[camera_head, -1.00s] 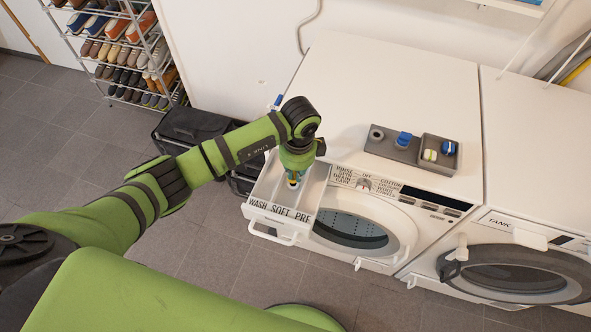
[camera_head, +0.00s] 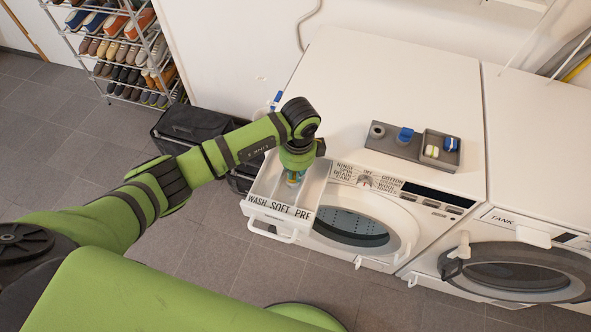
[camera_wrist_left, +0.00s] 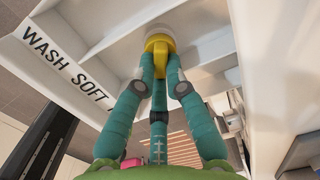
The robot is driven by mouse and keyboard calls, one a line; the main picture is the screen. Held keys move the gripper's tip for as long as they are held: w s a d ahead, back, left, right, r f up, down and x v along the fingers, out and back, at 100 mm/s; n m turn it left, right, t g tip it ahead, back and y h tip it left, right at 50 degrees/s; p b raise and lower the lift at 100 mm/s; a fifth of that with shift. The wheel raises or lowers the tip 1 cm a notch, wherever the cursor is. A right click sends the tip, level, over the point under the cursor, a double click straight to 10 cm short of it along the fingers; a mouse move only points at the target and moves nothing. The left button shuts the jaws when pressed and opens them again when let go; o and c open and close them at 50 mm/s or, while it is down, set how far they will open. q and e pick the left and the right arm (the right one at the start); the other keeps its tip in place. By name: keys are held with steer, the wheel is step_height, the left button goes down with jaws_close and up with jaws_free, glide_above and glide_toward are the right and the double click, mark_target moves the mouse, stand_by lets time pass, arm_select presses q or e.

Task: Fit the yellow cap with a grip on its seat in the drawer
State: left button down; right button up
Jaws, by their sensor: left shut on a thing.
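The yellow cap with a grip (camera_wrist_left: 157,44) shows in the left wrist view, its grip between the fingertips of my left gripper (camera_wrist_left: 160,72). The gripper is shut on it. The cap's far side meets a pale round part in the drawer; whether it is fully seated I cannot tell. The white drawer (camera_head: 278,207), marked WASH, SOFT and PRE, is pulled out of the washing machine. In the head view my left gripper (camera_head: 293,179) points down into the drawer and hides most of the cap. My right gripper is not in view.
A grey tray (camera_head: 395,148) on the washing machine (camera_head: 345,85) holds a blue cap (camera_head: 405,134) and other small parts. A second machine marked TANK (camera_head: 535,150) stands at right. A shoe rack (camera_head: 125,55) and black boxes (camera_head: 190,125) are at left.

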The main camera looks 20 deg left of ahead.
arm_select(q)
steer(key=shift+f, duration=0.4)
steer(key=c, duration=1.2)
jaws_free()
steer(key=shift+d+r, duration=0.1)
steer(key=shift+r, duration=0.5)
steer(key=r, duration=1)
steer(key=shift+s+d+r, duration=0.1)
steer(key=shift+s+r, duration=0.1)
steer(key=shift+r, duration=0.2)
